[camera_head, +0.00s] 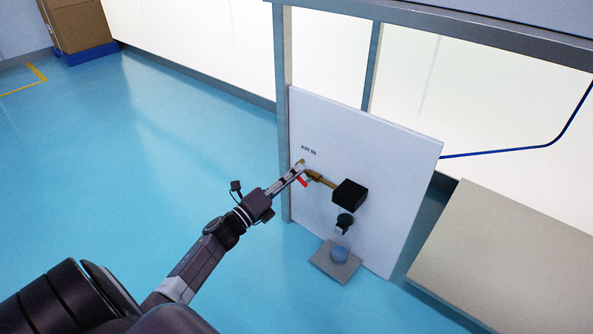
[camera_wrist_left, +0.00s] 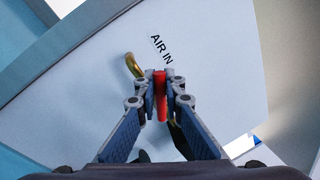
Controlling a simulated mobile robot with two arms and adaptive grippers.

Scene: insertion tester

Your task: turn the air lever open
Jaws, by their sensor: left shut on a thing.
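The red air lever (camera_head: 302,181) is on a brass pipe fitting (camera_head: 318,178) on the white panel below the "AIR IN" label. In the left wrist view the red lever (camera_wrist_left: 160,95) shows between the fingers, with a bent brass pipe (camera_wrist_left: 133,65) behind it. My left gripper (camera_head: 299,172) is shut on the lever, and its fingertips (camera_wrist_left: 160,78) are close on both sides of it. The fingers hide part of the valve body. My right gripper is not in view.
A grey frame post (camera_head: 283,100) stands at the panel's left edge. A beige bench (camera_head: 510,250) is at right. The blue floor (camera_head: 170,160) at left is clear.

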